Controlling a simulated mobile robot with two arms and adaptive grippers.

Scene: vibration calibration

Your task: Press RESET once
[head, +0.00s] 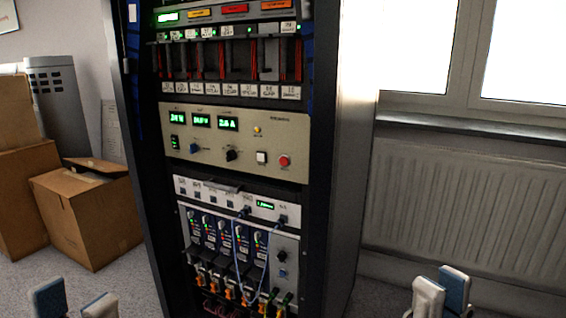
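A tall dark equipment rack (335,150) stands in the middle of the head view. Its beige power panel (215,117) has green readouts, a white square button (262,157), a red round button (284,161) and a small yellow button or lamp (257,129). The labels are too small to read, so I cannot tell which is RESET. My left gripper (75,302) is open and empty at the bottom left. My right gripper (441,290) is at the bottom right, its fingers together with nothing seen between them. Both are apart from the rack.
Below the beige panel are a light panel (230,199) and several blue modules with cables (245,250). Cardboard boxes (95,215) stand at the left. A radiator (460,205) under a window is at the right. The space directly before the rack looks clear.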

